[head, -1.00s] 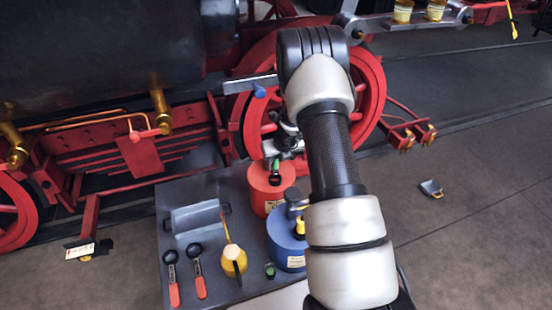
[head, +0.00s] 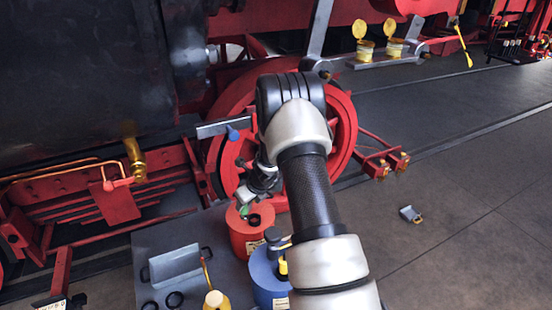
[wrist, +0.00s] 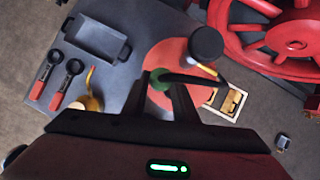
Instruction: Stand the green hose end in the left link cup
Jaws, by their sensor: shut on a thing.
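My gripper (wrist: 168,92) is shut on the green hose end (wrist: 158,84), which shows between its fingers in the wrist view. A dark hose (wrist: 192,78) bends away to the right from it. In the head view the green hose end (head: 244,211) hangs under my gripper (head: 254,196), at the upper left edge of the red can (head: 245,238). The left link cup (head: 365,49) is yellow, on a grey link at the upper right, with a round yellow lid raised above it. It is well apart from my gripper. A matching right cup (head: 394,48) stands beside it.
A blue can (head: 268,275), a yellow oil can (head: 215,300) and a grey tray (head: 175,263) stand on the grey table (head: 150,240). A big red wheel (head: 345,130) is behind my arm. Open floor lies to the right.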

